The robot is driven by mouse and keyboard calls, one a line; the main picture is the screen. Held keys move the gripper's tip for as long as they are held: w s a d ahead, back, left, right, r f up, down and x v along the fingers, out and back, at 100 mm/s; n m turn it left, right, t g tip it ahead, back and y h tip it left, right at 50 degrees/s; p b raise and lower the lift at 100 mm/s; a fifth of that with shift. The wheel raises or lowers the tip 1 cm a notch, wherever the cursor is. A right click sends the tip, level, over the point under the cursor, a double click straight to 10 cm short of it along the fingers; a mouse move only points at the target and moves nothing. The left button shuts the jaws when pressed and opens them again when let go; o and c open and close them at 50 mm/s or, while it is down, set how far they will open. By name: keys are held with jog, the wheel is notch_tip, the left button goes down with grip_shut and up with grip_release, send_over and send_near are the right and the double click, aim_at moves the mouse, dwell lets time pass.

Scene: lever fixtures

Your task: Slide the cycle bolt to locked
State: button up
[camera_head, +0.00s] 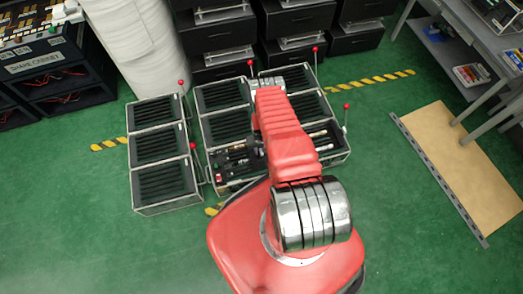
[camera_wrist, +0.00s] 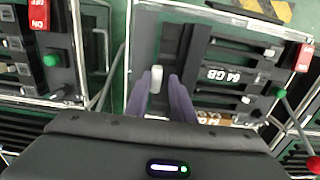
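In the wrist view, my gripper (camera_wrist: 160,77) has its two purple-grey fingers apart over a black fixture panel (camera_wrist: 225,100). A pale upright knob (camera_wrist: 156,80), which looks like the bolt's handle, stands between the fingertips, nearer the left finger. A gap shows between the knob and the right finger, and I cannot tell whether the left finger touches it. No label reading cycle or locked is legible. In the head view my red arm reaches over the fixtures and hides the knob and my gripper.
A neighbouring panel at left has a green knob (camera_wrist: 51,60) and a red ON/OFF plate (camera_wrist: 39,14). Another green knob (camera_wrist: 280,93) is at right. Red-tipped levers (camera_head: 346,106) rise around the framed fixtures (camera_head: 160,145). Green floor is clear at right, before a tan board (camera_head: 462,165).

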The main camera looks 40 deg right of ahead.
aim_at(260, 152)
jog(key=o, duration=0.3)
jog(key=shift+o, duration=0.2)
jog(key=shift+d, duration=0.1)
jog(key=shift+r, duration=0.2)
notch_tip(260, 152, up, 13)
jog(key=shift+r, duration=0.15)
dwell(0.6)
dwell(0.5)
